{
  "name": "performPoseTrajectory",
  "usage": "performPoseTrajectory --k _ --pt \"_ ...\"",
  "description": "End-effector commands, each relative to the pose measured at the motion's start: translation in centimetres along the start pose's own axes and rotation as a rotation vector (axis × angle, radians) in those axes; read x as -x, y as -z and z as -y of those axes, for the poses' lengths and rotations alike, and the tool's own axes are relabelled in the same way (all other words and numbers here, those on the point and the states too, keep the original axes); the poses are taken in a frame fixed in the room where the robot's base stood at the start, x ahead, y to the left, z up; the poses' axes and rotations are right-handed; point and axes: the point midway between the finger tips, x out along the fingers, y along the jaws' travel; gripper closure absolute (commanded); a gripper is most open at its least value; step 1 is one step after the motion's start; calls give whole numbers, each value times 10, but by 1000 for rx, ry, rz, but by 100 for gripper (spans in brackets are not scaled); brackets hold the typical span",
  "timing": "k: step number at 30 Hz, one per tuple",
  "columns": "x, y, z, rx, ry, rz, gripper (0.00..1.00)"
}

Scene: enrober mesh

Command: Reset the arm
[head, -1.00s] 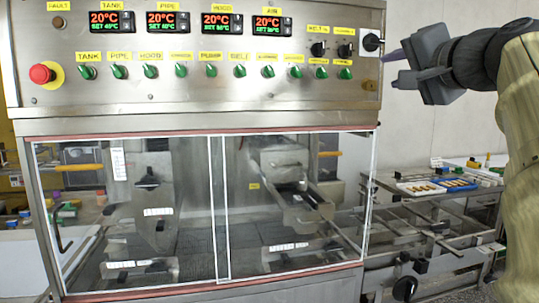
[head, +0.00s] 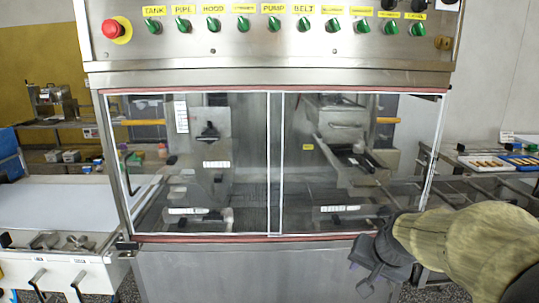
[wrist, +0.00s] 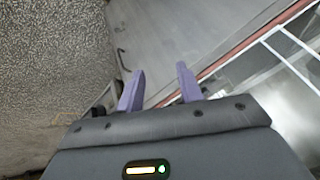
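My gripper (head: 362,268) is at the lower right in the head view, low in front of the machine's steel lower panel. My arm, in a tan sleeve, reaches in from the right edge. In the wrist view my gripper (wrist: 160,88) shows two purple fingers standing apart with nothing between them. The enrober machine (head: 200,275) fills the middle of the head view, with its clear double window above the gripper. In the wrist view the window frame (wrist: 270,38) runs diagonally at the right.
A red emergency button (head: 113,28) and a row of green knobs (head: 273,24) line the panel. A white belt table (head: 60,205) stands at the left. A rail frame with a blue tray (head: 522,161) is at the right. Speckled floor (wrist: 45,70) shows in the wrist view.

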Motion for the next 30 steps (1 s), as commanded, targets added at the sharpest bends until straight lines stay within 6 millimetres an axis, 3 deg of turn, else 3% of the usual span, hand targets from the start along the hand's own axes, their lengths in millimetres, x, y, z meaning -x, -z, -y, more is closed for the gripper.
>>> performPoseTrajectory --k 1,6,15,16,25,30 --pt "-14 -29 -2 66 -25 49 64" --pt "-38 -96 -13 252 -83 157 64" --pt "-52 -183 -35 518 -124 299 64" --pt "-43 -174 -31 508 -123 289 64" --pt "-5 -153 -18 500 -123 286 64" --pt "27 -137 -7 499 -123 286 64"
